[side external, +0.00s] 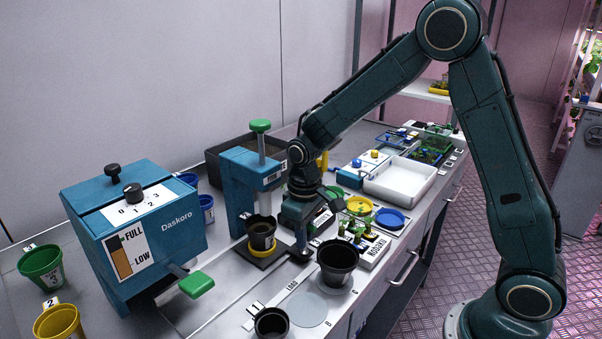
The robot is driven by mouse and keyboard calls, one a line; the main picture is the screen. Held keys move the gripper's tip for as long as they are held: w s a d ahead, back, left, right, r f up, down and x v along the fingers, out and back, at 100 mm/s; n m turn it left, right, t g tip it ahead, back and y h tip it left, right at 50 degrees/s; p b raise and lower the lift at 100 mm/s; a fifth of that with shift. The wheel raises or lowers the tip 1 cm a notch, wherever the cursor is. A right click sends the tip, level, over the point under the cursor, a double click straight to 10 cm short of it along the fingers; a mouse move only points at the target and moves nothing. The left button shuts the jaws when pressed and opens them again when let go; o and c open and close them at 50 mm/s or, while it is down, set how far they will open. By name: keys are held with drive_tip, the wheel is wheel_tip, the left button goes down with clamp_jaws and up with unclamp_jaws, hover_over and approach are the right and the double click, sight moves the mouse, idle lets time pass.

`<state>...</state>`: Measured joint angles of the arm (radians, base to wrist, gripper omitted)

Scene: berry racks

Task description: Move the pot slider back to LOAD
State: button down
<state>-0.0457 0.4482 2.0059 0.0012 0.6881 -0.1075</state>
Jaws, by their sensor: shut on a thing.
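The pot slider (262,257) shows as a dark flat plate under the blue press (238,190) with the green-topped plunger. A dark pot with a yellow band (262,235) stands upright on it. My gripper (301,254) is lowered just right of the plate, shut on what appears to be the slider's handle. The fingertips and the handle are small and partly hidden, so the grip is hard to make out. The LOAD label (292,286) is on the bench, nearer the camera than the slider.
A large black pot (337,262) stands close to my gripper's right, and a small black pot (271,323) at the front. The blue Daskoro dispenser (135,235) with a green lever (196,284) is at left. A white tray (400,182) and coloured dishes lie behind.

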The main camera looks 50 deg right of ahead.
drive_tip(key=a, duration=0.8)
drive_tip(key=shift+a, duration=0.15)
drive_tip(key=c, duration=1.4)
unclamp_jaws()
drive_tip(key=shift+c, duration=0.2)
drive_tip(key=shift+r, duration=0.1)
wheel_tip(320, 180, up, 14)
